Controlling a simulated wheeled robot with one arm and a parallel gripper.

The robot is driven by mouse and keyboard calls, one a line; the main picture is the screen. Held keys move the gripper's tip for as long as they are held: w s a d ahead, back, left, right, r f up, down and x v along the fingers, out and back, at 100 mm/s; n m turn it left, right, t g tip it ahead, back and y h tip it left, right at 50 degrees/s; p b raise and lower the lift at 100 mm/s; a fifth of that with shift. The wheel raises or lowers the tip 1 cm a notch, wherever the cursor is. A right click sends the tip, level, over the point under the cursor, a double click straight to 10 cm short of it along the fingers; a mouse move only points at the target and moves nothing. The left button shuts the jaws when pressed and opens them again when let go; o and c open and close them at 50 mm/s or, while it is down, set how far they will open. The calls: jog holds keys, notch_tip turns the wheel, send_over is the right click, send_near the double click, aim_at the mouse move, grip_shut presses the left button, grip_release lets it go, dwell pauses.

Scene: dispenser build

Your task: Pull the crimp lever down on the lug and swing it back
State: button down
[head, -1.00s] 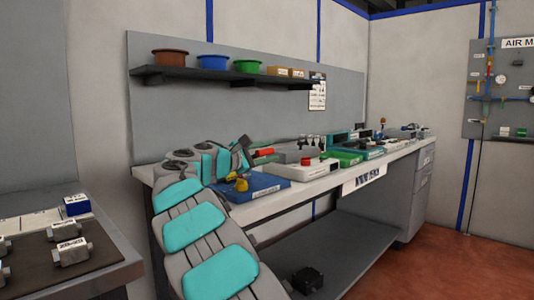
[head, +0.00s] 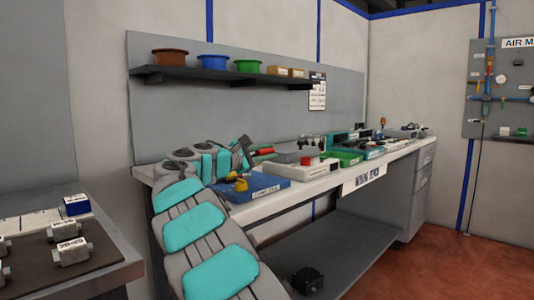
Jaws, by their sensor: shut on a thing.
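My gripper (head: 247,146) is over the near left part of the workbench, small and dark at the end of my arm. A short red-ended handle (head: 264,151), which looks like the crimp lever, shows right beside the fingers. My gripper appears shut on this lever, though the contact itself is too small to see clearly. A blue board (head: 264,192) with a white label on its front lies on the bench below. A yellow and dark part (head: 241,183) stands on it, partly behind my arm. I cannot make out the lug.
The bench (head: 330,178) also holds a white box with a red button (head: 312,166), a green tray (head: 345,159) and several devices. A shelf (head: 225,80) with bowls hangs above. A side table (head: 105,242) with metal blocks stands at left.

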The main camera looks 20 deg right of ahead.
dwell(0.6)
jog(key=shift+s+d+f+m+b, duration=0.1)
jog(key=shift+s+f+m+b, duration=0.2)
jog(key=shift+f+m+b, duration=0.55)
jog(key=shift+n, duration=0.25)
jog(key=c, duration=0.7)
grip_release()
jog(key=shift+c, duration=0.2)
jog(key=shift+b+v, duration=0.35)
jog(key=shift+v, duration=3.55)
